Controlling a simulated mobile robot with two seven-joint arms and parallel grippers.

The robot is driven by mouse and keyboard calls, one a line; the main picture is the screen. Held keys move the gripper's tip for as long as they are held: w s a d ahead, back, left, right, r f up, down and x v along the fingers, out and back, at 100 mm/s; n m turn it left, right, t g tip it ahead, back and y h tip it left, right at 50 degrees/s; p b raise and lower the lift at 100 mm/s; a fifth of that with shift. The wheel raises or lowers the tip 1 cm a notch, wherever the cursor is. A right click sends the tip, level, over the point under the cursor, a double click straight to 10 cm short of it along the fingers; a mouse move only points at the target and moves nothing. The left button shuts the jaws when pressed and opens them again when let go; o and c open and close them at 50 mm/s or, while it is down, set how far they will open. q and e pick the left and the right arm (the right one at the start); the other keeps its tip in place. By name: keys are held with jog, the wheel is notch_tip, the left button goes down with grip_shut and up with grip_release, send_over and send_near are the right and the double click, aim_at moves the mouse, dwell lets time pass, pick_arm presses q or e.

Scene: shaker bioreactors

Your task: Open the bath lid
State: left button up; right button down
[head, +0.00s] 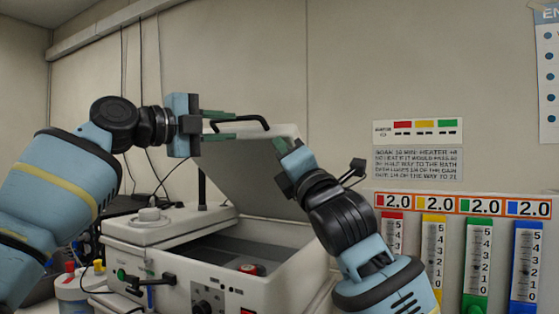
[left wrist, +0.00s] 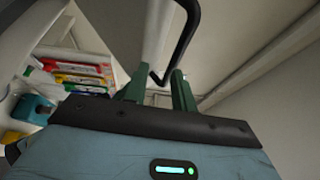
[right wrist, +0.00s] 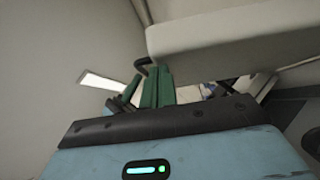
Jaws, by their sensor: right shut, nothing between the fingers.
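The bath lid (head: 245,175) stands raised and tilted up above the white bath (head: 285,287), whose basin is uncovered. A black bar handle (head: 240,119) sits at the lid's top edge. My left gripper (head: 232,125) is at the handle's left end. In the left wrist view its green fingers (left wrist: 157,88) are apart, with the handle's end (left wrist: 158,76) showing between them and space on both sides. My right gripper (head: 281,147) is shut and empty at the lid's right edge. In the right wrist view its fingers (right wrist: 150,90) are beside the lid's edge (right wrist: 225,35); contact is unclear.
A red-topped item (head: 251,269) is inside the basin. Coloured gauges (head: 433,258) and a notice (head: 417,165) are on the right wall. Cables hang behind my left arm.

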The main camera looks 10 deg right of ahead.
pick_arm(q)
jog(key=shift+o, duration=1.1)
jog(key=shift+w+a+f, duration=0.25)
jog(key=shift+f, duration=0.05)
jog(key=shift+d+r, duration=0.1)
jog(key=shift+s+r, duration=0.1)
